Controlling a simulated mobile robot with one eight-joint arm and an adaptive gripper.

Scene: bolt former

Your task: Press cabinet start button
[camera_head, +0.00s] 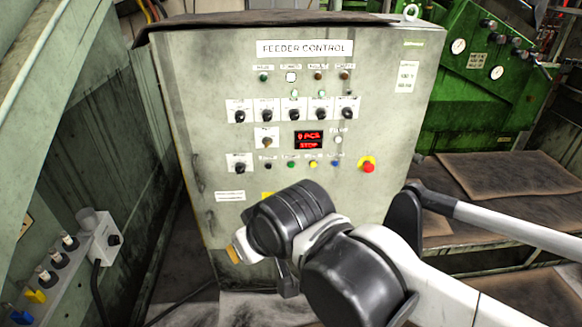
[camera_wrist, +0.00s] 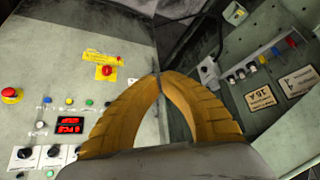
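The grey feeder control cabinet (camera_head: 222,70) stands ahead, with "FEEDER CONTROL" on its plate. A low row of small buttons holds a black one (camera_head: 268,163), a green one (camera_head: 291,163), a yellow one (camera_head: 312,163) and a blue one (camera_head: 335,162). Their labels are too small to read. The green button also shows in the wrist view (camera_wrist: 89,102), left of my fingers. The red display (camera_head: 308,140) reads "0 PCS" and "STOP". My gripper (camera_wrist: 159,77) has its two orange fingers together at the tips, with nothing between them. In the head view it is below and left of the button row.
A red emergency button (camera_head: 368,168) on yellow sits right of the row. Black knobs (camera_head: 294,115) fill the panel above. A connector box (camera_head: 103,238) with a cable stands at left.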

